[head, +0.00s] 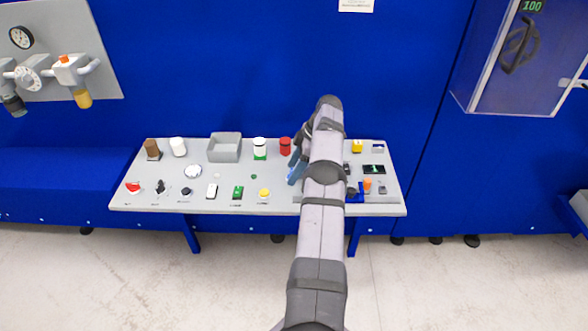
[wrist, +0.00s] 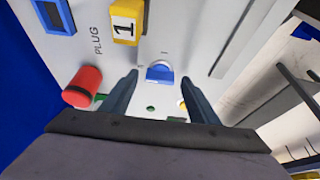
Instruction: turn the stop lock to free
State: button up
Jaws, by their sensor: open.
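No readable label marks the stop lock, so I cannot tell for sure which part it is. In the wrist view a small blue piece with a pale rounded top (wrist: 160,73) sits on the grey panel between and just beyond my fingertips, with a short dark mark beside it. My gripper (wrist: 163,76) is open and empty, its two dark fingers on either side of that piece, with no clear contact. In the head view my gripper (head: 296,169) is over the right half of the bench, and my arm hides the parts beneath it.
A red cylinder (wrist: 82,87) stands left of my fingers, near a yellow block marked 1 (wrist: 126,22). The grey bench (head: 225,205) holds several small parts and a grey bin (head: 224,147). A clear-fronted cabinet (head: 525,60) hangs at right; gauges (head: 21,37) are at left.

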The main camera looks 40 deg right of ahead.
jog(key=shift+r, duration=0.6)
notch_tip(320, 180, up, 9)
jog(key=p, duration=0.6)
jog(key=shift+f, duration=0.15)
jog(key=w+a+r+m+g, duration=0.1)
jog(key=w+a+r+m, duration=0.25)
jog(key=a, duration=0.75)
jog(key=s+a+r+m+g+h, duration=0.1)
jog(key=s+a, duration=0.1)
jog(key=a, duration=0.5)
jog(key=s+a+r+m+g+h, duration=0.1)
jog(key=s+a+r, duration=0.1)
jog(key=a, duration=0.5)
jog(key=s+a+f+m+h, duration=0.1)
jog(key=s+a+f+m, duration=0.1)
jog(key=s+a, duration=0.7)
jog(key=s+a+f+m, duration=0.2)
jog(key=s+a, duration=0.4)
jog(key=s, duration=0.7)
notch_tip(320, 180, down, 42)
jog(key=b, duration=4.2)
